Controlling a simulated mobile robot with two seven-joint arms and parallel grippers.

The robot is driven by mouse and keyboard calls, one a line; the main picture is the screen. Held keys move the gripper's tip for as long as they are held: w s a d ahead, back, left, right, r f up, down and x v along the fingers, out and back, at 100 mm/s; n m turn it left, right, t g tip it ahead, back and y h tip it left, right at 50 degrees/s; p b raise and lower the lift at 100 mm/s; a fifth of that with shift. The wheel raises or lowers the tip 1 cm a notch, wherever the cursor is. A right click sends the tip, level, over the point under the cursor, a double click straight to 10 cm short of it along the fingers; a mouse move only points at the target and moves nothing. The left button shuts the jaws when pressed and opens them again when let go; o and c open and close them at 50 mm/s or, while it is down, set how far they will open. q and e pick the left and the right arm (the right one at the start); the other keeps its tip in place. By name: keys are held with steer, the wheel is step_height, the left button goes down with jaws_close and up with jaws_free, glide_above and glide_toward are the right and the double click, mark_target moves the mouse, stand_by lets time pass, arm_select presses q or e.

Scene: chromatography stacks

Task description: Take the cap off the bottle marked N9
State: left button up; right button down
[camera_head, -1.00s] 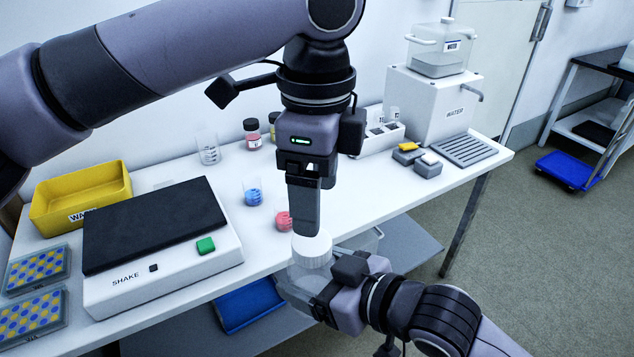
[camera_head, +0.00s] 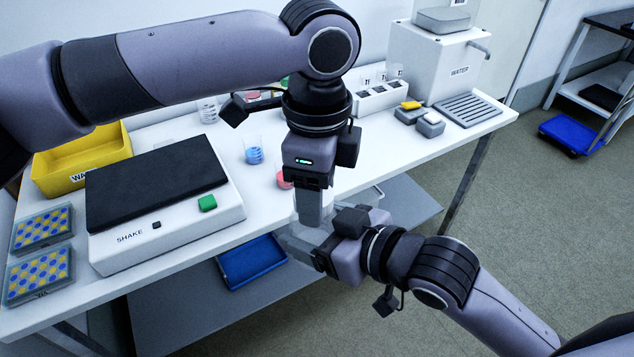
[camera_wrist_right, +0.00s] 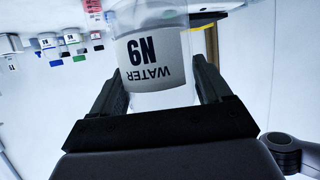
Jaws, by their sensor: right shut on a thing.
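The bottle marked N9 (camera_wrist_right: 155,62) is clear, with a white label reading WATER and N9, upside down in the right wrist view. My right gripper (camera_wrist_right: 160,90) is shut on it, one finger on each side. In the head view the bottle (camera_head: 296,240) is held in front of the table edge by my right gripper (camera_head: 308,248). My left gripper (camera_head: 309,222) points down at the bottle's top from above and covers much of it. The white cap cannot be made out now, and the gap between the left fingers is hidden.
A shaker (camera_head: 165,225) and a yellow bin (camera_head: 105,165) stand left on the table. Beakers with blue (camera_head: 253,152) and pink contents stand behind my left gripper. A water dispenser (camera_head: 440,65) is at the back right. A blue tray (camera_head: 250,262) lies below.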

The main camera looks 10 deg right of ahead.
arm_select(q)
steer(key=shift+w, duration=0.15)
steer(key=c, duration=0.4)
steer(key=n, duration=0.5)
steer(key=shift+w, duration=0.15)
steer(key=shift+c, duration=0.3)
steer(key=n, duration=0.5)
steer(key=shift+w+r, duration=0.1)
steer(key=shift+r, duration=0.1)
steer(key=shift+r, duration=1)
